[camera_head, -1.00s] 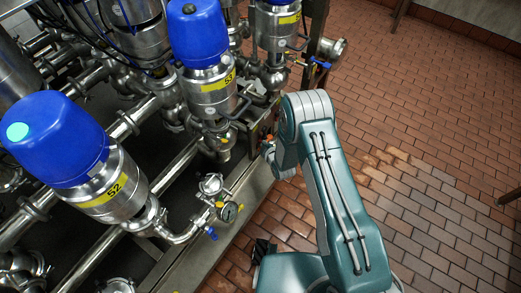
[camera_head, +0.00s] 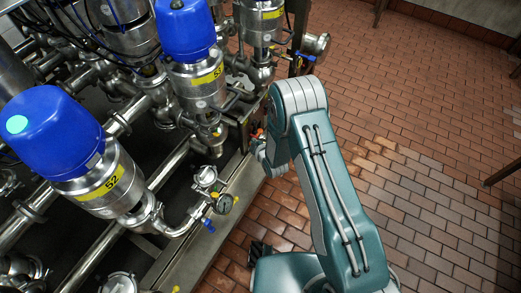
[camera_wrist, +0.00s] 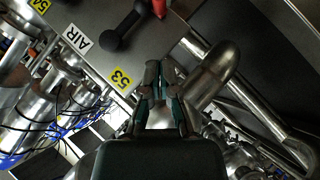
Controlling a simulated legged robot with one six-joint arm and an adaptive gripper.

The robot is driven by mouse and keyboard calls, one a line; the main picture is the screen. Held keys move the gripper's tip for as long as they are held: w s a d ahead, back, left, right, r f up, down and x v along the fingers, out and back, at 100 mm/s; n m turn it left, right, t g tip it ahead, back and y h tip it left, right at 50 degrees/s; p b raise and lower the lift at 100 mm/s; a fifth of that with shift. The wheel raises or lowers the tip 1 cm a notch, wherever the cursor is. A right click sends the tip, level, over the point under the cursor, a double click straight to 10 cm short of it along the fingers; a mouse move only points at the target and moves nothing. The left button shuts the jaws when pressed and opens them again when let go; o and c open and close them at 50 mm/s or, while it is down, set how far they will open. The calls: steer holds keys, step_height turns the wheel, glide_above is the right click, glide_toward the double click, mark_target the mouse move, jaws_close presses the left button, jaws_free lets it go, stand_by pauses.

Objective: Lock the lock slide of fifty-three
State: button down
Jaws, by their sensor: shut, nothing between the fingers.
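In the wrist view, a grey panel carries a yellow "53" label (camera_wrist: 122,79). A black handle with a round knob (camera_wrist: 125,34) is mounted on the panel above the label. A red part (camera_wrist: 160,8) shows beside the handle at the top edge, cut off by the frame. I cannot tell for certain which part is the lock slide. My gripper (camera_wrist: 159,76) is shut and empty, with its fingertips just right of the "53" label in the picture. I cannot tell their distance from the panel. In the head view, the valve labelled 53 (camera_head: 205,78) has a blue cap; my arm hides the fingertips.
The valve labelled 52 (camera_head: 103,182) stands at the left, with a pressure gauge (camera_head: 224,203) nearby. In the wrist view, an "AIR" label (camera_wrist: 79,40) is on the panel and a bent steel pipe (camera_wrist: 215,72) lies right of my gripper.

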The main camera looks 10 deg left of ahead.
steer(key=v, duration=0.6)
steer(key=shift+s+r, duration=0.15)
steer(key=shift+s, duration=0.15)
steer(key=shift+d+r, duration=0.1)
steer(key=d+r+m+g+h, duration=0.15)
steer(key=d+r+m, duration=0.35)
steer(key=r, duration=0.8)
steer(key=d+r+m+h, duration=0.3)
steer(key=d+r, duration=0.5)
steer(key=r, duration=0.6)
steer(key=s+d+r+m+g, duration=0.1)
steer(key=s+d+r+m, duration=0.2)
steer(key=s, duration=0.5)
steer(key=s+d+r+m+g+h, duration=0.1)
steer(key=s+d+r+m, duration=0.2)
steer(key=s+r, duration=0.2)
steer(key=s+d+r+m+g+h, duration=0.1)
steer(key=s+d+r+m, duration=0.2)
steer(key=s, duration=0.9)
step_height(320, 180, up, 2)
steer(key=shift+r, duration=0.1)
